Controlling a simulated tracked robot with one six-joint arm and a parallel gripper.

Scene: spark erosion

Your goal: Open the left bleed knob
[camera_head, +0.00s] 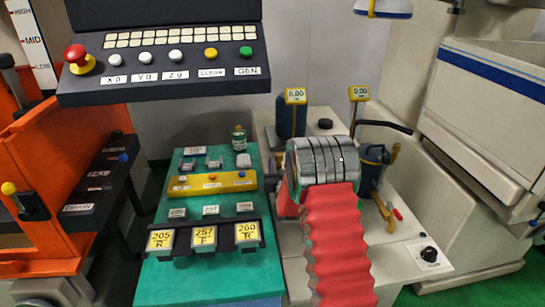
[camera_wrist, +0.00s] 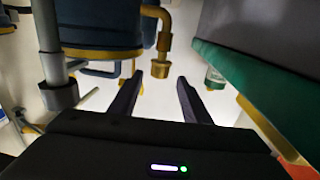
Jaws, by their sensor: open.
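Each has a yellow gauge reading 0.00, left (camera_head: 295,97) and right (camera_head: 359,93). I cannot make out the left bleed knob for sure. In the wrist view my gripper (camera_wrist: 159,76) is open and empty. A blue canister with a yellow band (camera_wrist: 100,30) and a brass elbow pipe (camera_wrist: 163,42) lie beyond it. The pipe's end shows between and above the fingertips, apparently not touched.
A black knob (camera_head: 325,124) sits on the pale top near the left canister. A teal bench (camera_head: 165,277) with labelled blocks and a small bottle (camera_head: 239,138) is to the left. A control panel (camera_head: 160,75) hangs at upper left. A grey pipe (camera_wrist: 50,50) stands left of my fingers.

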